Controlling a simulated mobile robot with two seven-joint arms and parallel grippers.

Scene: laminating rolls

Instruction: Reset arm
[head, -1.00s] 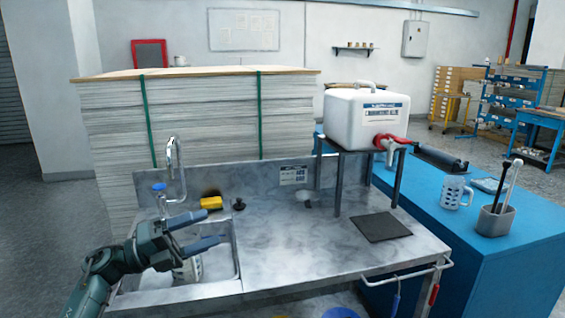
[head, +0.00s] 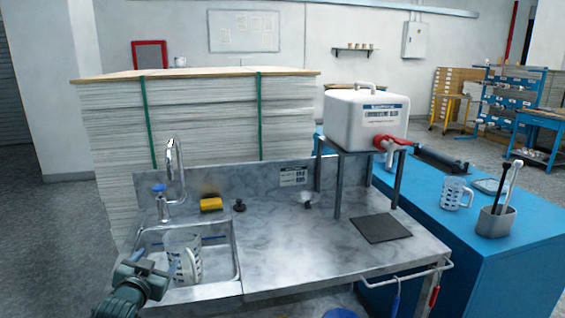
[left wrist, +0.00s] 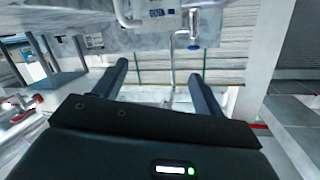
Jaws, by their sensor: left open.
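My left gripper (head: 142,277) is at the lower left of the head view, by the near left corner of the sink (head: 240,262). Its two fingers (left wrist: 160,78) are spread with nothing between them in the left wrist view. A clear measuring jug (head: 186,256) with dark markings stands in the sink basin, apart from the gripper, to its right. My right gripper shows in neither view.
A tap (head: 172,180) rises behind the basin. A yellow sponge (head: 211,204) lies on the ledge. A white container (head: 365,119) sits on a metal stand. The blue table (head: 525,232) holds another jug (head: 456,193). The steel counter (head: 305,245) has clear room.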

